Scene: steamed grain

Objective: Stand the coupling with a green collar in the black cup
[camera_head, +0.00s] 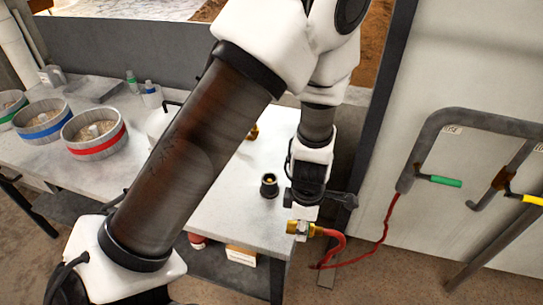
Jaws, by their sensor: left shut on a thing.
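My left gripper (312,200) is pointed down beside the right edge of the table and is shut on a brass coupling (300,228) just below it. The coupling lies roughly sideways, with a red hose running from its right end. I cannot make out a green collar on it. The black cup (269,187) stands upright on the table, a little left of the gripper and apart from it. My right gripper is not in view.
Another brass piece (252,132) is partly hidden behind my left arm. The red hose (386,222) loops to a grey pipe (405,170) with a green handle (438,181). Tubs with red (95,149), blue and green bands stand at left. The table (225,215) is bare around the cup.

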